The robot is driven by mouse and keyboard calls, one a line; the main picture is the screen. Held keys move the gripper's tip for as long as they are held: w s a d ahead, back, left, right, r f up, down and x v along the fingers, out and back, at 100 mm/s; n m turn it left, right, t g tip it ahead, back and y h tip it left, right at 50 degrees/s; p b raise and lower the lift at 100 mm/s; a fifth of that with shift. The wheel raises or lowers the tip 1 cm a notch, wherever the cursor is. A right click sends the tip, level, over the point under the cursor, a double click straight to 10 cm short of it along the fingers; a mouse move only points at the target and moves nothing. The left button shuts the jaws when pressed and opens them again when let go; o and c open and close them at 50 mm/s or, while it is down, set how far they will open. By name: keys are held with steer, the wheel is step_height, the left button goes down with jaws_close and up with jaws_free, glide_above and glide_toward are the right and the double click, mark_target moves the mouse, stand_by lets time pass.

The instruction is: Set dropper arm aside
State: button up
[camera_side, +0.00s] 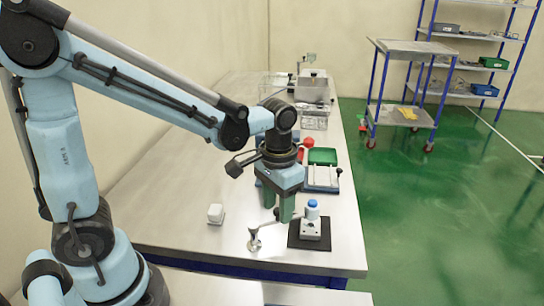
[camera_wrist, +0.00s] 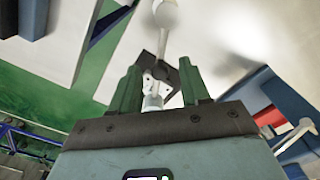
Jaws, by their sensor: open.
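A small grey-white block fixture (camera_side: 311,229) with a blue-topped white cap (camera_side: 312,206) stands on a black mat (camera_side: 308,244) near the table's front right. A thin metal arm (camera_side: 274,222), which looks like the dropper arm, reaches left from the fixture towards a round metal end (camera_side: 254,244). My gripper (camera_side: 278,210) points down just left of the fixture, with its green fingers apart. In the wrist view my gripper (camera_wrist: 159,72) is open, and a pale rod (camera_wrist: 160,52) appears between the fingers. I cannot tell whether they touch it.
A small white block (camera_side: 215,213) sits on the table to the left. Behind my gripper are a green tray (camera_side: 322,156) and red items (camera_side: 308,143). Grey boxed equipment (camera_side: 313,86) stands at the far end. The table (camera_side: 180,225) is clear at left.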

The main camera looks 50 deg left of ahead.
jaws_close()
steer(key=shift+a, duration=0.1)
stand_by(0.4)
steer(key=shift+s+a+n, duration=0.15)
steer(key=shift+a+n, duration=0.65)
steer(key=shift+n, duration=1.15)
steer(key=shift+s+a+n, duration=0.15)
steer(key=shift+a+n, duration=0.7)
steer(key=shift+n, duration=1.05)
steer(key=shift+s+a+n, duration=0.15)
steer(key=shift+a+n, duration=0.65)
steer(key=shift+n, duration=1.15)
jaws_free()
